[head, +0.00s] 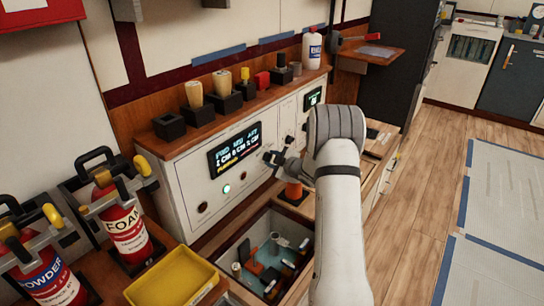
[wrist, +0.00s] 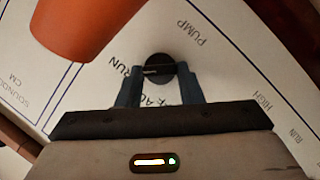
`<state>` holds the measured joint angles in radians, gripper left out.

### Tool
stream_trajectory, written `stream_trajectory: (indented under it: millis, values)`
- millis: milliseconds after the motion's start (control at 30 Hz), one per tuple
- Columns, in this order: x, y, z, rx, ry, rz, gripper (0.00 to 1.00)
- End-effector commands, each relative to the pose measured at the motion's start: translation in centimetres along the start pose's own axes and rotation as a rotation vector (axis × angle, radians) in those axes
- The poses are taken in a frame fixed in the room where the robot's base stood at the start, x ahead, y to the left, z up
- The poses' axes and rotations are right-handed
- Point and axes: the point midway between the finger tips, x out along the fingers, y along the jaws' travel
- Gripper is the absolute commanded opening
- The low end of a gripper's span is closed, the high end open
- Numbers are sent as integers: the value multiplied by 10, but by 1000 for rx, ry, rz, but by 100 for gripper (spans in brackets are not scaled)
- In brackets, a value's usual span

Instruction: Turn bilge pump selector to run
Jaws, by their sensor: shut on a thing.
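The bilge pump selector is a round black knob (wrist: 160,66) on the white panel (wrist: 215,65) in the wrist view. The word PUMP is printed beside it, RUN to its left, and other lettering below is partly covered by my fingers. A pale line on the knob lies toward the left, on the RUN side. My gripper (wrist: 160,88) is shut on the knob, one blue finger on each side. In the head view my gripper (head: 275,158) is at the face of the white cabinet (head: 180,185), right of the lit display (head: 235,149); the knob is hidden there.
An orange object (wrist: 85,25) is close to the knob in the wrist view; an orange thing (head: 293,192) stands below my gripper in the head view. An open bin with tools (head: 268,262), a yellow tray (head: 172,278) and a foam extinguisher (head: 118,220) are nearby.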

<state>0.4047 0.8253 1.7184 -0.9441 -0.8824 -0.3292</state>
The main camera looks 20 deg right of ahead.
Motion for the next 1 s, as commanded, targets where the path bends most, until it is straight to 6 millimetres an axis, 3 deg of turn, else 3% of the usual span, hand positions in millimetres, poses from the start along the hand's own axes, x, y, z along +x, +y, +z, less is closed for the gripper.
stream_trajectory:
  millis: [467, 500, 733, 1000]
  values:
    - [0, -3, 3, 16, -5, -9, 10]
    - [0, -3, 3, 16, -5, -9, 36]
    - [0, -2, 2, 13, -3, -7, 55]
    - [-2, 0, 1, 12, -2, -6, 55]
